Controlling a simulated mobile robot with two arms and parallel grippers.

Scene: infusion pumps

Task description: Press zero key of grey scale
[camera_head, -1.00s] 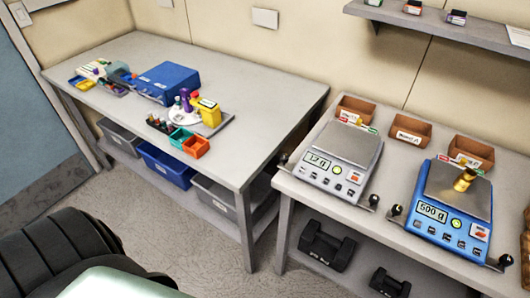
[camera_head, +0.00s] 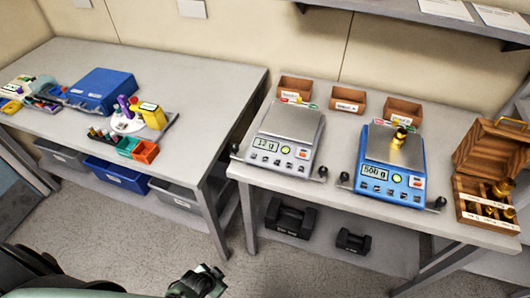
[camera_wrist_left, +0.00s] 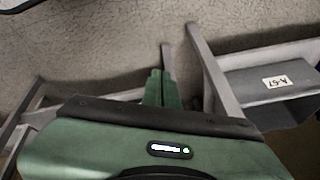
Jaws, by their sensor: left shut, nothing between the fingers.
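The grey scale (camera_head: 284,138) stands on the right-hand table, with a bare metal pan. Its lit display (camera_head: 265,146) reads about 12 g, too small to be sure. Beside the display are a round yellow-green button (camera_head: 285,150), a button with red (camera_head: 303,154) and several small keys below; their labels are unreadable, so I cannot tell the zero key. My left gripper (camera_wrist_left: 160,88) shows in the left wrist view, its green fingers together and empty, over the floor near table legs. Part of my left arm is low in the head view, well away from the scale. My right gripper is not seen.
A blue scale (camera_head: 395,181) reading about 500 g carries a brass weight (camera_head: 398,138). Small wooden bins (camera_head: 348,99) stand behind. An open wooden weight box (camera_head: 488,190) is at right. Dark weights (camera_head: 290,217) lie on the lower shelf. Floor between me and the table is clear.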

